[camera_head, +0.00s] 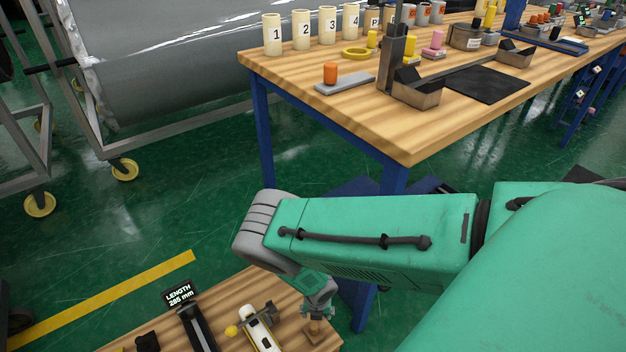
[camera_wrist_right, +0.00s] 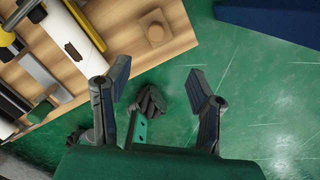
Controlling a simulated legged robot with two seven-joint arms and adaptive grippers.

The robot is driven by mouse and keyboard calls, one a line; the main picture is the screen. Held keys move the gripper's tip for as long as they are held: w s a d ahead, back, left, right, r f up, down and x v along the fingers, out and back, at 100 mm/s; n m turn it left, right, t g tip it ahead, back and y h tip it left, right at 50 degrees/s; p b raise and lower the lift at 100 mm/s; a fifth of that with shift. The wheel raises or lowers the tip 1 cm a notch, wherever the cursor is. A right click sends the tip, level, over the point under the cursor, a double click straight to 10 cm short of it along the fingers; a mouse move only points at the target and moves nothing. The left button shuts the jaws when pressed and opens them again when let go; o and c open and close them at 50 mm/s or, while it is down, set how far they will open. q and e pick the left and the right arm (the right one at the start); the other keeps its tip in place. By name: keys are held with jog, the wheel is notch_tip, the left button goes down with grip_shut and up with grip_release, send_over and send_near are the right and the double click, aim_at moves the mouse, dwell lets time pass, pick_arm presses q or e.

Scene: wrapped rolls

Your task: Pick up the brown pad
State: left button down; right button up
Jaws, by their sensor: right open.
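A small brown pad (camera_head: 316,332) lies near the right corner of the low wooden table, partly hidden by my right gripper (camera_head: 317,308) in the head view. In the right wrist view the brown pad (camera_wrist_right: 153,30) is a tan square with a rounded raised middle. It sits near the table edge, just beyond the fingertips. My right gripper (camera_wrist_right: 158,72) is open and empty, fingers spread, with green floor showing between them. The pad is apart from both fingers. My left gripper is not in view.
The low table (camera_head: 235,292) also holds a white and yellow tool (camera_head: 262,330), a black bar (camera_head: 197,327) and a "LENGTH 285 mm" sign (camera_head: 179,293). A taller workbench (camera_head: 330,112) with numbered cylinders stands behind. Green floor is clear between them.

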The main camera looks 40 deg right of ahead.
aim_at(313, 325)
jog(key=shift+n, duration=0.7)
jog(key=f+b, duration=0.2)
jog(key=f, duration=0.1)
jog(key=w+f+b, duration=0.1)
jog(key=f+b, duration=0.1)
jog(key=f, duration=0.1)
jog(key=f+b, duration=0.1)
jog(key=f, duration=0.2)
jog(key=shift+w+d+b, duration=0.2)
jog(key=shift+w+b, duration=0.05)
jog(key=shift+b, duration=0.15)
jog(key=f+b, duration=0.4)
jog(key=f, duration=0.1)
jog(key=shift+w+d, duration=0.1)
jog(key=shift+w, duration=0.1)
grip_shut()
